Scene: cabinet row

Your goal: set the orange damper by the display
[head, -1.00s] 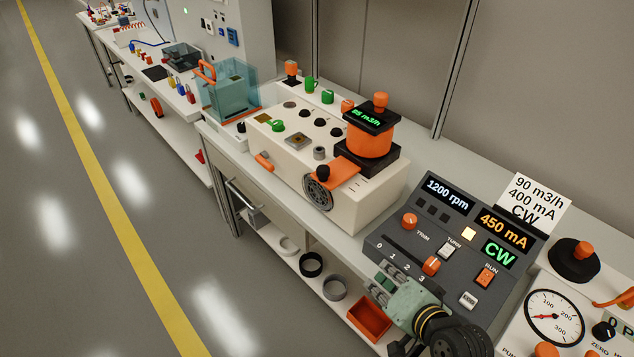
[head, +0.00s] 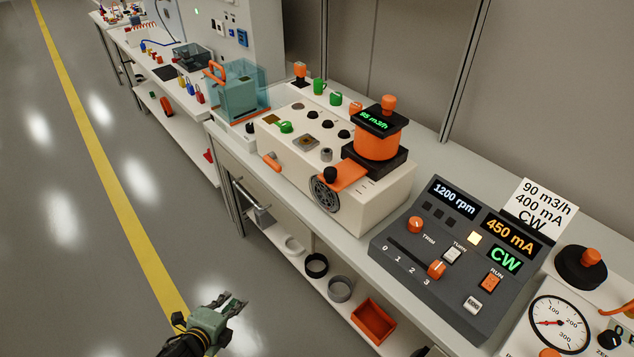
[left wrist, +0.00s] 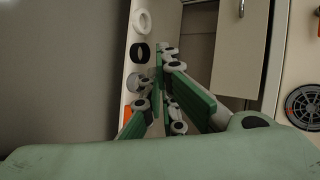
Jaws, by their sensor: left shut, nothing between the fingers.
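The orange damper (head: 348,176) is a flat orange slide with a black knob, sticking out of the black base under an orange cylinder on the cream blower box (head: 386,208). The small black display (head: 376,119) on top of the cylinder shows a green flow reading that looks like 95 m3/h. My left gripper (head: 238,302) is shut and empty, out over the floor at the lower left, well apart from the damper. Its green fingers (left wrist: 168,95) show in the left wrist view. My right gripper is not in view.
A dark console (head: 455,255) shows 1200 rpm, 450 mA and CW. A white card (head: 545,205) reads 90 m3/h, 400 mA, CW. A gauge (head: 560,322) stands at the right. A lower shelf holds rings and an orange bin (head: 371,321). The aisle floor is clear.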

